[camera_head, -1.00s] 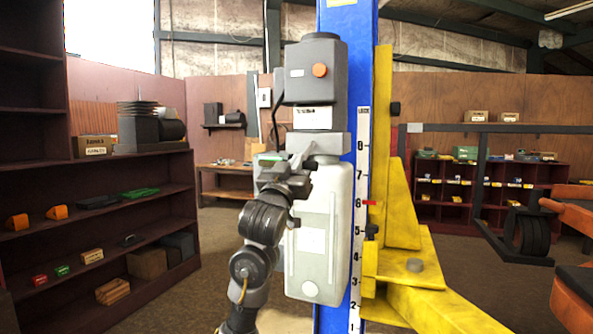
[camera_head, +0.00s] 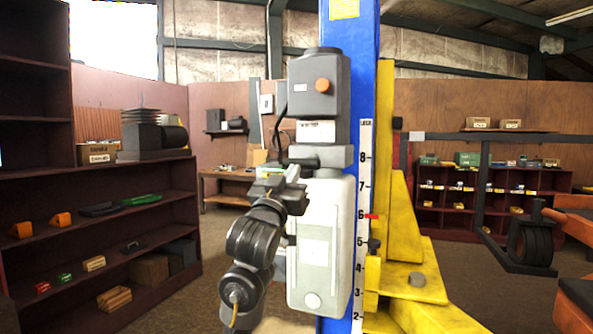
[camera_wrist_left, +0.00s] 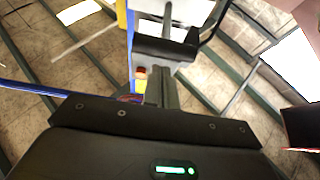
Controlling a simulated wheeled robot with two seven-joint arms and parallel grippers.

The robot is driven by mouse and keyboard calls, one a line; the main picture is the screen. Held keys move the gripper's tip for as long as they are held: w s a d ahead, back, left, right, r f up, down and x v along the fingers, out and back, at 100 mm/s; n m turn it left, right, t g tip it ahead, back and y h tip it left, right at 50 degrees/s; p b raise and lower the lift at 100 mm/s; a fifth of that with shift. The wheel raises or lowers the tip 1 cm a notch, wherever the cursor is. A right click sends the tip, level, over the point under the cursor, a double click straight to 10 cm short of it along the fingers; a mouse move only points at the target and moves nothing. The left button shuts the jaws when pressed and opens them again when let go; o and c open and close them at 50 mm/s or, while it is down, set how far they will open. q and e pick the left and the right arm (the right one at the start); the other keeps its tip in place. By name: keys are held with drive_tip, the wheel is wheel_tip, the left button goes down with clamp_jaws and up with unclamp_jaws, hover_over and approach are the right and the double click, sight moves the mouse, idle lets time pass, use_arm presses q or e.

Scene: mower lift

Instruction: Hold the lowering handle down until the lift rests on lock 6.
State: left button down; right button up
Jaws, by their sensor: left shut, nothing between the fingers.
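The lift's blue column (camera_head: 335,30) carries a grey power unit with an orange button (camera_head: 323,86) and a pale tank (camera_head: 322,240). The red pointer (camera_head: 371,216) is level with 6 on the white lock scale (camera_head: 359,285). The yellow carriage (camera_head: 402,225) stands right of the scale. My right gripper is out of view.
A dark shelf (camera_head: 95,240) with small boxes stands at the left. A lift arm with a black pad (camera_head: 530,245) and orange parts (camera_head: 575,222) are at the right. Another shelf (camera_head: 490,205) stands behind. Floor shows between the left shelf and the column.

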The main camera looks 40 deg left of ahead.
use_arm(q)
drive_tip(key=b+v, duration=0.1)
drive_tip(key=v, duration=0.4)
drive_tip(key=shift+f, duration=0.2)
idle(0.6)
